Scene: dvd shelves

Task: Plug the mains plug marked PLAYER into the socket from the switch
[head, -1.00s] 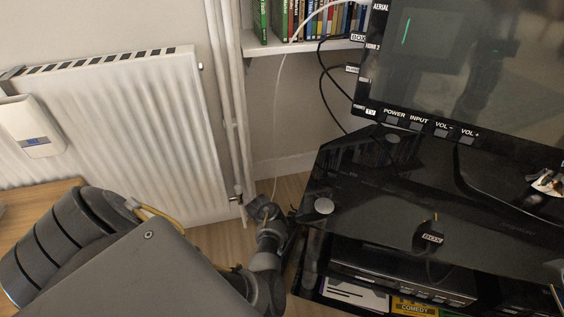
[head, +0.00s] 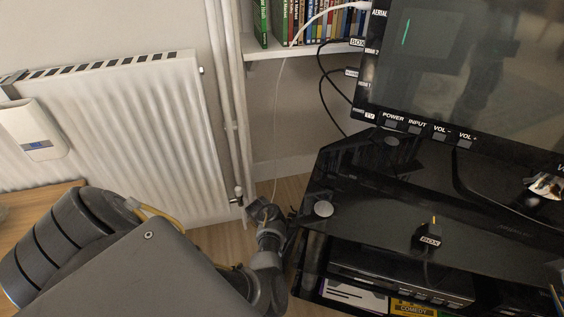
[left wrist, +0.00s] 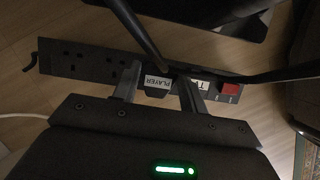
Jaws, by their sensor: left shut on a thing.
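In the left wrist view, a black mains plug with a white PLAYER label (left wrist: 158,82) sits between the fingers of my left gripper (left wrist: 158,92), which is shut on it. The plug is over a dark socket strip (left wrist: 50,62) on the wooden floor. I cannot tell whether its pins are in a socket. Bare sockets show to its left. A plug with a white label, apparently TV (left wrist: 200,77), is right of it, beside the red switch (left wrist: 229,89). In the head view, my left gripper (head: 262,211) is low beside the TV stand; the plug and strip are hidden there. My right gripper is not in view.
The black TV stand (head: 375,215) is close right of my left arm, with a lead marked BOX (head: 430,239) on it. A radiator (head: 120,130) and pipes stand behind left. Dark cables (left wrist: 140,35) cross over the strip.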

